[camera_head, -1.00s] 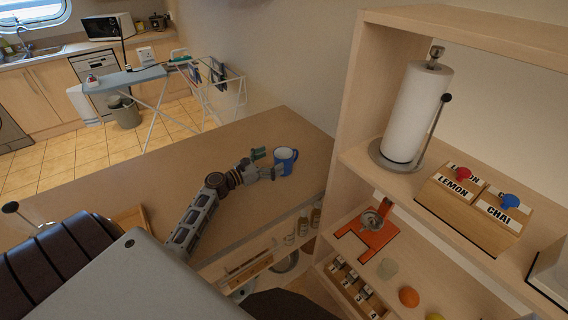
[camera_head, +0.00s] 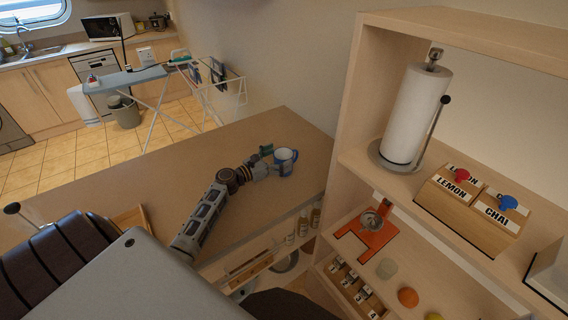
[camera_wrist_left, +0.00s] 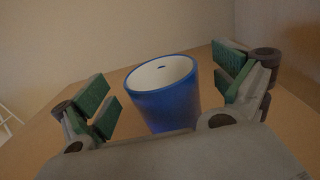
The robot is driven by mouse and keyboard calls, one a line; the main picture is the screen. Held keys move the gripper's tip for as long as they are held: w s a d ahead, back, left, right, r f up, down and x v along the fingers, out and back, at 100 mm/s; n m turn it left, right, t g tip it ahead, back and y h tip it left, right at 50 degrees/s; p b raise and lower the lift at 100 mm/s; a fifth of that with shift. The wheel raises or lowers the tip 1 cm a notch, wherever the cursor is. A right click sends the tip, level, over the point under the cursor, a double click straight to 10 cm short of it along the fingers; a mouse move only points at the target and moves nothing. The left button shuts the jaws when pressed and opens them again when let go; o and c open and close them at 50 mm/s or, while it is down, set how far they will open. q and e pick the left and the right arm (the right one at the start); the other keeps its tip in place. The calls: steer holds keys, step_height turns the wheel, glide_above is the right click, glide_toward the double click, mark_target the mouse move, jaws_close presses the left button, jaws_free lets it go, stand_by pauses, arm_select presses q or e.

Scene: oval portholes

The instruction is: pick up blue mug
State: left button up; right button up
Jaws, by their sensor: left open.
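The blue mug (camera_head: 287,167) stands upright on the wooden counter (camera_head: 240,135), near its far right end. It is blue outside and white inside, and part of it is hidden behind my gripper in the head view. In the left wrist view the mug (camera_wrist_left: 165,100) is between the open fingers, with a gap on both sides. My left gripper (camera_head: 277,162) is open around the mug, its green finger pads (camera_wrist_left: 165,85) spread left and right. My right gripper is not in view.
A shelf unit (camera_head: 355,155) stands close to the right, holding a paper towel roll (camera_head: 412,115) and wooden tea boxes (camera_head: 470,205). The wall is just behind the counter. A drying rack (camera_head: 215,88) stands beyond.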

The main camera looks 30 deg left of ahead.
arm_select(q)
steer(key=shift+x, duration=1)
steer(key=shift+w, duration=0.15)
steer(key=shift+c, duration=0.3)
steer(key=c, duration=1.3)
steer(key=shift+o, duration=0.2)
steer(key=shift+r, duration=0.15)
step_height(320, 180, up, 10)
steer(key=p, duration=0.1)
steer(key=shift+p, duration=0.3)
